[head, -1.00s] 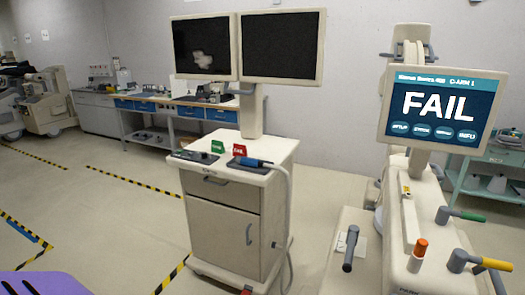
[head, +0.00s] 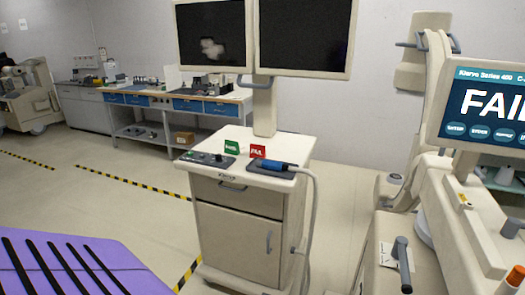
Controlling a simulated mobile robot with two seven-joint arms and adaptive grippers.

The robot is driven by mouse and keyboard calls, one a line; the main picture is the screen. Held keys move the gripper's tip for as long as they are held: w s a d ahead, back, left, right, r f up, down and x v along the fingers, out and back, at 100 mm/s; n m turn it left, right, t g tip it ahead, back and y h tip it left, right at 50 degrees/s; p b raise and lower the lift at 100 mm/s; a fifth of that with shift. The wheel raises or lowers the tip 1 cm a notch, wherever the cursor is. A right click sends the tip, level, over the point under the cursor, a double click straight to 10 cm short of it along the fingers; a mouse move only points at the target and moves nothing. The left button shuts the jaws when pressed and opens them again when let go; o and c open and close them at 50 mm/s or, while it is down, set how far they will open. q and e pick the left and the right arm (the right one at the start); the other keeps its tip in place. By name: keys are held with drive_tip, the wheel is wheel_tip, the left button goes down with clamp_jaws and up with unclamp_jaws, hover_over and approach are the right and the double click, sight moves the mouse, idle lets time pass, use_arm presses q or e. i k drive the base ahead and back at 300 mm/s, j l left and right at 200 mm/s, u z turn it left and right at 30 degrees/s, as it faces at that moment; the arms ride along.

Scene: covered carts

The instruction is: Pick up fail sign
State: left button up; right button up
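The fail sign is a small red card (head: 257,151) with white lettering. It stands on top of the white cart (head: 237,213), beside a green sign (head: 231,147) on its left. A blue-handled probe (head: 277,165) lies on a dark pad just in front of and right of the red sign. Neither of my grippers shows in the head view.
Two dark monitors (head: 305,35) rise on a post behind the signs. A control pad (head: 207,159) lies at the cart top's left. A C-arm machine with a FAIL screen (head: 490,108) stands at right.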

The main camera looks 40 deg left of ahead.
sight(255, 150)
drive_tip(key=j+z, duration=0.15)
drive_tip(key=j, duration=0.3)
drive_tip(key=j+z, duration=0.15)
drive_tip(key=j, duration=0.3)
drive_tip(key=k+j+z, duration=0.1)
drive_tip(key=j, duration=0.3)
drive_tip(key=k+j+z, duration=0.15)
drive_tip(key=j, duration=0.3)
drive_tip(key=j+z, duration=0.15)
drive_tip(key=j, duration=0.25)
drive_tip(key=k, duration=0.05)
